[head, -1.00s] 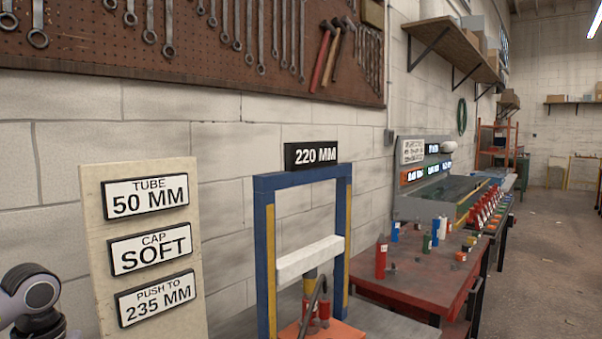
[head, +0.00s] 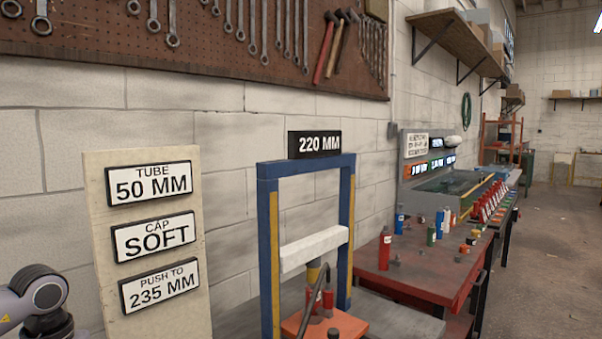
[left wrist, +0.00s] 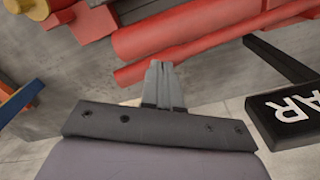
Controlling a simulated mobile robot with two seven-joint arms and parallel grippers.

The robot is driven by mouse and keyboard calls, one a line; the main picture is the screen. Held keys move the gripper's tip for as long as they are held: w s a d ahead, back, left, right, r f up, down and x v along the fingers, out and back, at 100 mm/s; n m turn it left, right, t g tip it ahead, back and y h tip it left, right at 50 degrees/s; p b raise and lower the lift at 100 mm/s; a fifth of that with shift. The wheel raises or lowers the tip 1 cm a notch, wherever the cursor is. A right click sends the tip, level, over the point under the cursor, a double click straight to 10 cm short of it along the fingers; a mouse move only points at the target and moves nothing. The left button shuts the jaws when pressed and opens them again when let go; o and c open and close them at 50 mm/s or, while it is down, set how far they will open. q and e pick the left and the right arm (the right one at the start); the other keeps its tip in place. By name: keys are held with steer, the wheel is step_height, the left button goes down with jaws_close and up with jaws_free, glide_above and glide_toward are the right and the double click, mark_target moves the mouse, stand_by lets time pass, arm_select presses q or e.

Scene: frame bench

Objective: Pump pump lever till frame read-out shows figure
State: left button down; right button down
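The blue press frame (head: 266,225) stands on the bench in the head view, with yellow strips on its uprights and a pale crossbar (head: 314,249). The read-out (head: 315,144) above it shows 220 MM. A dark, thin curved pump lever (head: 316,288) rises by an orange base (head: 345,324) with red cylinders. The sign board (head: 152,240) reads TUBE 50 MM, CAP SOFT, PUSH TO 235 MM. In the left wrist view my left gripper (left wrist: 163,72) has its fingers together, with red cylindrical parts (left wrist: 195,28) close beyond the tips. I see nothing between them. My right gripper is out of view.
A red table (head: 430,268) with bottles and small parts stands right of the frame. A tool pegboard (head: 120,55) hangs on the wall behind. A black plate lettered "AR" (left wrist: 292,115) is at the right of the left wrist view. Open floor (head: 560,250) lies at far right.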

arm_select(q)
step_height(320, 180, down, 5)
steer(key=b, duration=0.3)
steer(key=shift+f, duration=0.2)
step_height(320, 180, up, 9)
steer(key=p, duration=0.6)
steer(key=shift+f+p, duration=0.2)
steer(key=shift+p, duration=0.1)
steer(key=shift+f, duration=0.1)
step_height(320, 180, down, 9)
steer(key=b, duration=0.6)
steer(key=shift+r, duration=0.2)
step_height(320, 180, up, 9)
steer(key=p, duration=0.6)
steer(key=shift+f, duration=0.35)
